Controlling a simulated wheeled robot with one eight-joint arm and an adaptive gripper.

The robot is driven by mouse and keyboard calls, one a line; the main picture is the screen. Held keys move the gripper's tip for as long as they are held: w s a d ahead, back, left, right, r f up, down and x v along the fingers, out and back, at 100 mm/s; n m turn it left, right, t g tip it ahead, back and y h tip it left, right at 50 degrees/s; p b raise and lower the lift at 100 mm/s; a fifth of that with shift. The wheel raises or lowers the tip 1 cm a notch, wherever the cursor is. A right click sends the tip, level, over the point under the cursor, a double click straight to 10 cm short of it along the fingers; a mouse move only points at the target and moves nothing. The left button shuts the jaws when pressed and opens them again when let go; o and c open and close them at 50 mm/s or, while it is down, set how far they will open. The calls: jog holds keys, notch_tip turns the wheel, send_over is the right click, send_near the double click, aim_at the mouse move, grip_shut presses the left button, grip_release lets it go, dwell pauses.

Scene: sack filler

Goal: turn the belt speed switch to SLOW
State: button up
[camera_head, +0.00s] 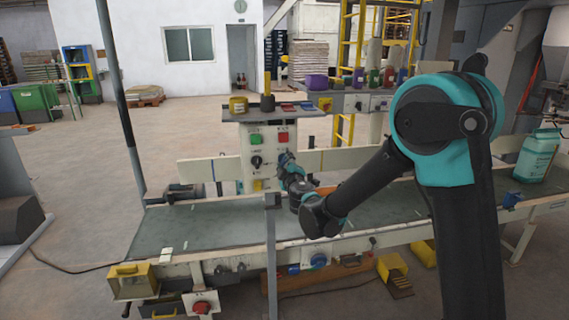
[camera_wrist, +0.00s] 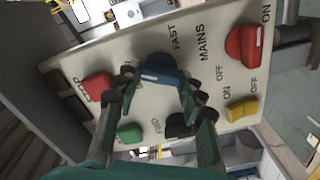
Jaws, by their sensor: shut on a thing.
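The belt speed switch is a blue knob (camera_wrist: 158,66) on the cream control panel (camera_wrist: 210,62). In the wrist view the word FAST is readable beside it; a SLOW label is not readable, and the knob's exact pointing direction is unclear. My gripper (camera_wrist: 160,80) has its two dark fingers closed around the blue knob, one on each side. In the head view my gripper (camera_head: 287,164) reaches the right side of the panel (camera_head: 268,173) and covers part of it.
Near the knob are a red button (camera_wrist: 97,86), a green button (camera_wrist: 130,132), a black knob (camera_wrist: 178,126), a yellow switch (camera_wrist: 242,108) and a red MAINS knob (camera_wrist: 241,43). The conveyor belt (camera_head: 215,225) runs below the panel. A sack (camera_head: 537,155) stands at the right.

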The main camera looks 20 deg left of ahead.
jog(key=n, duration=0.5)
jog(key=shift+f+n, duration=0.1)
jog(key=shift+n, duration=0.3)
dwell(0.4)
jog(key=o, duration=1.2)
jog(key=shift+c, duration=0.2)
jog(key=shift+s, duration=0.15)
jog(key=v, duration=1.2)
jog(key=shift+f, duration=0.1)
